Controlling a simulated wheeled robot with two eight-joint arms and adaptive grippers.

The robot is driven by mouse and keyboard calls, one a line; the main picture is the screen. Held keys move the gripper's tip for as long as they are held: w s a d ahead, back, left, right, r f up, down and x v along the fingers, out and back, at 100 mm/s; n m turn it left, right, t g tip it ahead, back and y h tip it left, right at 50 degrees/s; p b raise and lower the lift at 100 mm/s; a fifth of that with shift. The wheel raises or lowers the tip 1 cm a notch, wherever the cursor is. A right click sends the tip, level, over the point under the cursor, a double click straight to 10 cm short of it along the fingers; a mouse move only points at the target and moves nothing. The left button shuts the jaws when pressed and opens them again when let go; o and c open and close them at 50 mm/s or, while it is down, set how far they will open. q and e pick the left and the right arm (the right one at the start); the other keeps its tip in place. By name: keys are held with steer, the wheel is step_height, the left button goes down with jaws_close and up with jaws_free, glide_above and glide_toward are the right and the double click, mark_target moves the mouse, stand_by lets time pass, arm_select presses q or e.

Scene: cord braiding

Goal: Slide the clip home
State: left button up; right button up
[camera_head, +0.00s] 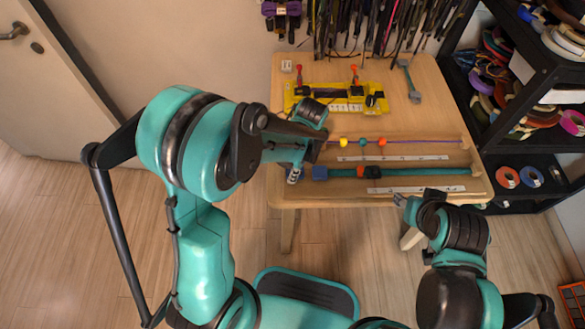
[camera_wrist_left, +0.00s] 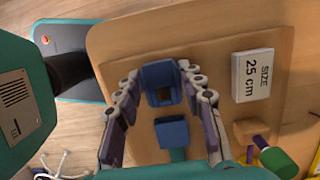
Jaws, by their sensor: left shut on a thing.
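My left gripper (camera_head: 298,170) is at the left end of the teal cord (camera_head: 343,172) in the head view. In the left wrist view its fingers (camera_wrist_left: 163,78) are shut on a blue clip piece (camera_wrist_left: 172,72) with a square dark opening. A second blue block (camera_wrist_left: 172,134) lies just below it in that view, with a small gap between them. This block also shows at the cord's end in the head view (camera_head: 320,172). My right gripper (camera_head: 402,201) is near the table's front edge, apart from the cord; its jaw opening is unclear.
A purple cord (camera_head: 430,141) with coloured beads runs behind the teal cord. White rulers (camera_head: 392,158) lie beside the cords. A yellow jig (camera_head: 375,103) and a wrench (camera_head: 409,80) are at the back. In the wrist view a "SIZE 25 cm" label (camera_wrist_left: 252,75) stands on the right.

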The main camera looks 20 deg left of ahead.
stand_by(0.4)
arm_select(q)
steer(key=o, duration=1.2)
steer(key=shift+c, duration=0.2)
steer(key=shift+w+d+r+p, duration=0.1)
steer(key=shift+d+r+p, duration=0.05)
steer(key=shift+r+p, duration=0.75)
steer(key=shift+d+r+p, duration=0.2)
steer(key=shift+r+p, duration=0.4)
steer(key=shift+r, duration=0.45)
steer(key=shift+w+d+r+p, duration=0.1)
steer(key=shift+d+r+p, duration=0.05)
steer(key=shift+r+p, duration=0.75)
steer(key=shift+r, duration=0.1)
steer(key=s+a+r+n+t+h, duration=0.1)
steer(key=s+a+r+n+t, duration=0.1)
steer(key=s+r+n+t, duration=0.2)
steer(key=s+a+r+n+t, duration=0.3)
steer(key=s+r+n, duration=0.3)
steer(key=r+n, duration=0.3)
steer(key=shift+s+a+r+n+t+h, duration=0.35)
steer(key=shift+n+t+h, duration=0.05)
steer(key=shift+n, duration=0.5)
